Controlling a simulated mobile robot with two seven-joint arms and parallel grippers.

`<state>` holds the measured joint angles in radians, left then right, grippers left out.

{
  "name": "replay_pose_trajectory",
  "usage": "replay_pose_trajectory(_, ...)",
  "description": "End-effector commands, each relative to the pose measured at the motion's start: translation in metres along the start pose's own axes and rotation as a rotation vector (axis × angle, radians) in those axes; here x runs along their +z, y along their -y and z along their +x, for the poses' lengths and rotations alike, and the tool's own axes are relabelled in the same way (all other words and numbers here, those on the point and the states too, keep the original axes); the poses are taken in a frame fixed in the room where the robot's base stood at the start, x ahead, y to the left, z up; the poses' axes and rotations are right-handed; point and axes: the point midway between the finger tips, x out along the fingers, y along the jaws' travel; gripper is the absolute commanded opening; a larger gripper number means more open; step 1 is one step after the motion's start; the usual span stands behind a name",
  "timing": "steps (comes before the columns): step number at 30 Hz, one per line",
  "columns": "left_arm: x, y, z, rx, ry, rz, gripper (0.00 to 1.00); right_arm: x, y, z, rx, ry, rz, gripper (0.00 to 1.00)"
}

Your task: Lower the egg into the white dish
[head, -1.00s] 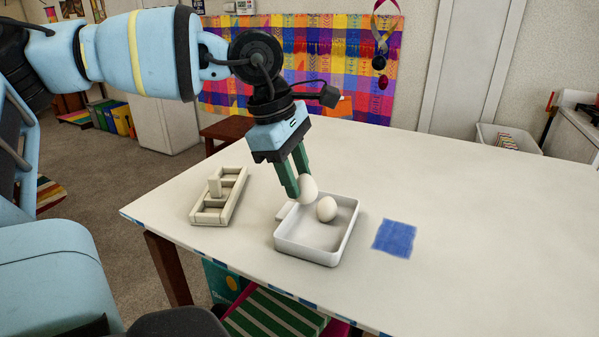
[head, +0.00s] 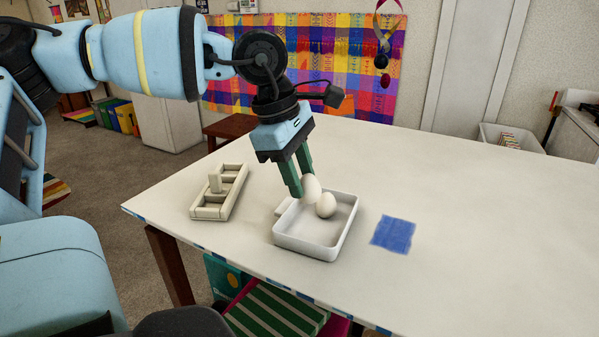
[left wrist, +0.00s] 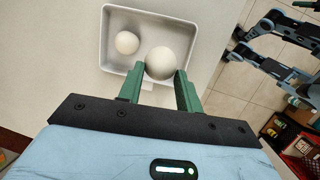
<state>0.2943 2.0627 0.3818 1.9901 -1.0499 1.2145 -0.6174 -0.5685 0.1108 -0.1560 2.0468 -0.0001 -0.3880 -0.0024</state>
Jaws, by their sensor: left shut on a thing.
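My left gripper (head: 300,184) is shut on a white egg (head: 311,187), with its green fingers on either side of it. The held egg is over the rear left part of the white dish (head: 305,247). In the left wrist view the held egg (left wrist: 161,63) is between the fingertips (left wrist: 160,76), over the dish's near side. A second egg (head: 326,205) lies in the dish, close to the held egg in the head view. In the left wrist view it lies apart, to the left (left wrist: 127,42). Whether the held egg touches the dish floor cannot be told. My right gripper is not in view.
A cream rack with compartments (head: 232,199) stands left of the dish. A blue cloth square (head: 393,233) lies flat on the table to the right. The table (head: 460,220) is clear further right. Its front edge is close in front of the dish.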

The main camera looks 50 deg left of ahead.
Motion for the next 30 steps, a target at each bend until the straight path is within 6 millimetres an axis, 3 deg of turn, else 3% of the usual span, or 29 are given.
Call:
replay_pose_trajectory(22, -0.006, 0.004, 0.026, -0.001, -0.001, 0.0, 0.27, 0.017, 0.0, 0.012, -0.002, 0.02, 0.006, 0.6)
replay_pose_trajectory(30, -0.007, 0.004, 0.027, 0.001, 0.0, 0.0, 0.27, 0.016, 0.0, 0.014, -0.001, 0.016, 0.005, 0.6)
